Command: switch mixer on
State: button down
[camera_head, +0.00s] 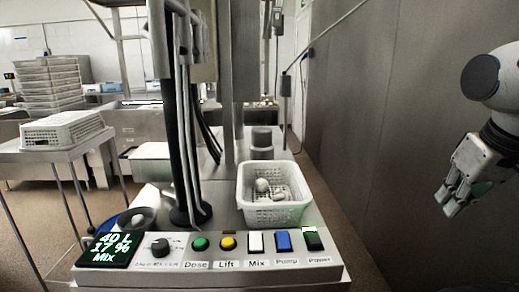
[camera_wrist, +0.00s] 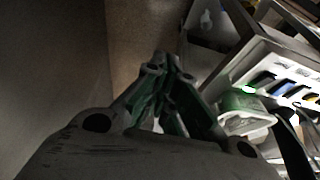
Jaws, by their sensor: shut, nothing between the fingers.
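The mixer's control panel (camera_head: 215,270) runs along the front in the head view. A green Dose button (camera_head: 200,244) and a dark green Power switch (camera_head: 313,239) are at either side. The display (camera_head: 108,249) reads 40 L, 17 %, Mix. My gripper (camera_head: 448,205) is shut and empty, well right of the panel and touching nothing. In the wrist view my gripper (camera_wrist: 162,60) points ahead, with the panel's switches (camera_wrist: 285,85) tilted at the right.
A white perforated basket (camera_head: 275,215) with a few pale items stands behind the panel. Another white basket (camera_head: 62,130) lies on a metal table at left. A dark post with hoses (camera_head: 182,120) rises behind the panel. A grey wall (camera_head: 385,110) runs along the right.

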jog(key=w+a+f+n+g+y, duration=0.1)
jog(key=w+a+n, duration=0.35)
jog(key=a, duration=0.55)
notch_tip(320, 180, up, 6)
jog(key=n+g+h, duration=0.1)
jog(key=n+g, duration=0.1)
jog(key=n, duration=1.2)
send_over(256, 241)
jog(key=s+a, duration=0.1)
jog(key=a, duration=0.1)
jog(key=f, duration=0.4)
jog(key=w+f, duration=0.1)
jog(key=f, duration=0.4)
jog(key=w+f, duration=0.1)
jog(key=f, duration=0.3)
jog(key=shift+d+f, duration=0.1)
jog(key=shift+f, duration=0.1)
